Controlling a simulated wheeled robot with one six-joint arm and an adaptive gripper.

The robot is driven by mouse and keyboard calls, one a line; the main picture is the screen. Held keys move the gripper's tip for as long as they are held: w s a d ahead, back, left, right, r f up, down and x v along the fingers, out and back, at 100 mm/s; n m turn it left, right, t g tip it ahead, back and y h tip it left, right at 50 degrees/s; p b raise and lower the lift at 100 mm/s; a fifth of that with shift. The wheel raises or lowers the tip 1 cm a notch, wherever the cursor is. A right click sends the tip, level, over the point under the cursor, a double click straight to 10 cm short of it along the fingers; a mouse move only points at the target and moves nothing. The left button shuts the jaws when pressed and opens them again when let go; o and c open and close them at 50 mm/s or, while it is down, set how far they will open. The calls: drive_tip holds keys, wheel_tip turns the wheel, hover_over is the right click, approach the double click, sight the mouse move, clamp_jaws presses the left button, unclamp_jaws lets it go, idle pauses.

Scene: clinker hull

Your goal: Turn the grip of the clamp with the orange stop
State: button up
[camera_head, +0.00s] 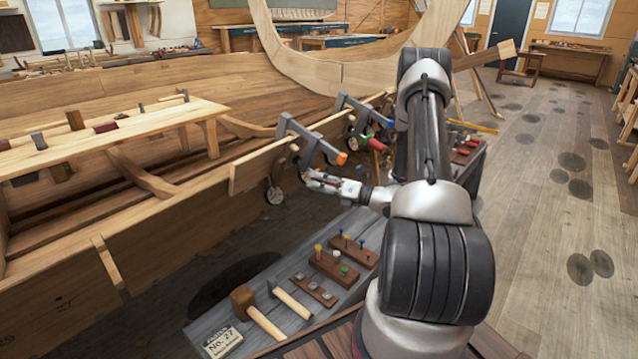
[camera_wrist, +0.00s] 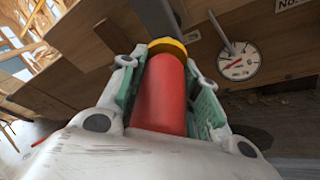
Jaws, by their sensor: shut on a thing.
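The clamp with the orange stop (camera_head: 341,158) sits on the upper edge of the hull plank in the head view, its dark grey bar (camera_head: 312,138) reaching out from the plank. My gripper (camera_head: 312,177) is below that bar. In the wrist view my gripper (camera_wrist: 168,95) has its green-padded fingers on both sides of a red cylindrical grip (camera_wrist: 160,92) and is shut on it. A yellow-orange collar (camera_wrist: 167,46) tops the grip, with a dark grey part of the clamp beyond. In the head view the grip is mostly hidden by the fingers.
Another clamp (camera_head: 352,106) stands farther along the plank. A grey bench (camera_head: 262,295) below holds a mallet (camera_head: 256,314) and peg blocks (camera_head: 330,266).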

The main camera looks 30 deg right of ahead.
sight(338, 187)
drive_tip(key=o, duration=1)
drive_tip(key=shift+s+d, duration=0.1)
drive_tip(key=v, duration=1.1)
drive_tip(key=shift+s+d, duration=0.25)
drive_tip(key=shift+s, duration=0.05)
